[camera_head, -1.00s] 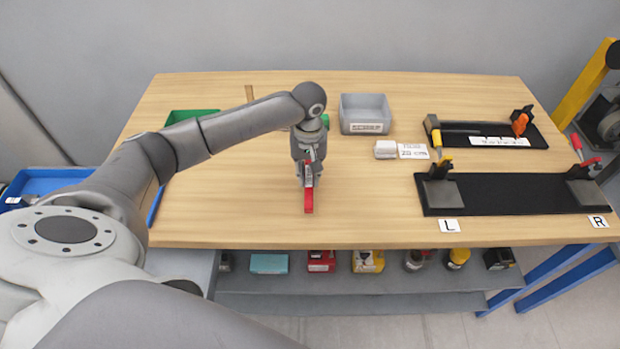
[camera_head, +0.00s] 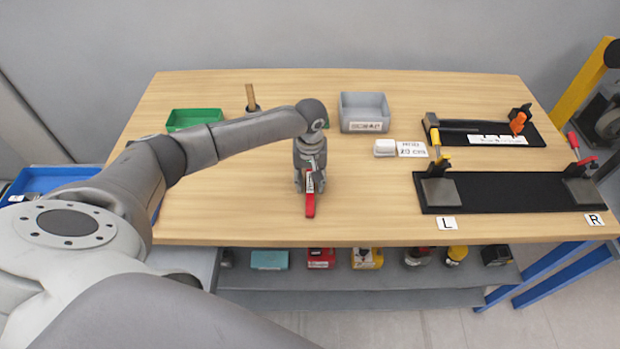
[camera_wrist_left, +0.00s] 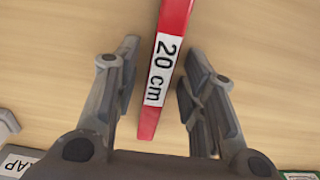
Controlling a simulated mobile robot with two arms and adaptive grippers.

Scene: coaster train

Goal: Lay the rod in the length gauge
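A red rod (camera_head: 310,205) with a white "20 cm" label lies on the table beneath my left gripper (camera_head: 310,187). In the left wrist view the rod (camera_wrist_left: 175,25) runs between the two fingers of the left gripper (camera_wrist_left: 163,55), with a gap on each side, so the gripper is open around it. My right gripper is not in view.
A longer black plate (camera_head: 510,205) with end blocks and clamps, marked L and R, lies at the front right. A grey bin (camera_head: 364,125), a white block (camera_head: 384,147), a card (camera_head: 411,149) and a green tray (camera_head: 190,128) stand behind. The table between rod and plate is clear.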

